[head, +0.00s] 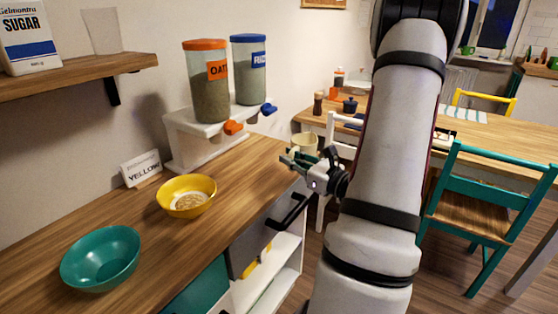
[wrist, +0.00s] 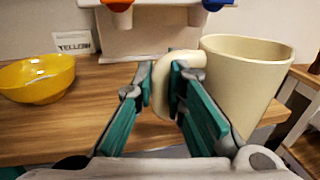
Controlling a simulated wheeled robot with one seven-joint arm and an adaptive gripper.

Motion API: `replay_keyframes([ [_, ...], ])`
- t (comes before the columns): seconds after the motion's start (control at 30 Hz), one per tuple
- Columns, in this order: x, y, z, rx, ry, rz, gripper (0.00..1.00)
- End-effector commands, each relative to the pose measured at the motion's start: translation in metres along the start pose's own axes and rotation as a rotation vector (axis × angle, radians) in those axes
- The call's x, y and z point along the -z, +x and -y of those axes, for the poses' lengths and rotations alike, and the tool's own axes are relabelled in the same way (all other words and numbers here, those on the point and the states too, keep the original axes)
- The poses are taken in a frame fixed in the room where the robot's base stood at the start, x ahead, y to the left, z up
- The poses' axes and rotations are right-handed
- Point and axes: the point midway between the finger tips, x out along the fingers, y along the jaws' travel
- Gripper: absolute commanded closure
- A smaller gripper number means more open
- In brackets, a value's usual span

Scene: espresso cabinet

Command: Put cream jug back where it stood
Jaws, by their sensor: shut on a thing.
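The cream jug (wrist: 248,85) is on the right of the wrist view, upright, with its handle (wrist: 163,100) towards me. My gripper (wrist: 162,78) is shut on the handle, a finger on either side. In the head view the jug (head: 304,141) shows behind my gripper (head: 297,160), at the right end of the wooden counter. My fingers and wrist hide its lower part there. I cannot tell whether its base touches the counter or is just above it.
A yellow bowl (head: 165,198) with pale contents and a teal bowl (head: 100,270) stand on the counter (head: 240,182). A dispenser stand (head: 190,145) with two jars is at the wall, beside a "YELLOW" card (head: 141,168). A dark drawer handle (head: 290,212) sticks out below my gripper.

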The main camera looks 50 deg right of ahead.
Motion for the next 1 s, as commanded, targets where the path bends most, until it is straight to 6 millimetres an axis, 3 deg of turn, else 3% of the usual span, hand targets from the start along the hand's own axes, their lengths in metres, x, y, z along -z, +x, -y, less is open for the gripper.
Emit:
replay_keyframes([
  [0.6, 0.012, 0.114, 0.061, -0.002, -0.001, 0.003, 1.0],
  [1.0, 0.02, 0.137, 0.074, 0.0, 0.003, 0.0, 1.0],
])
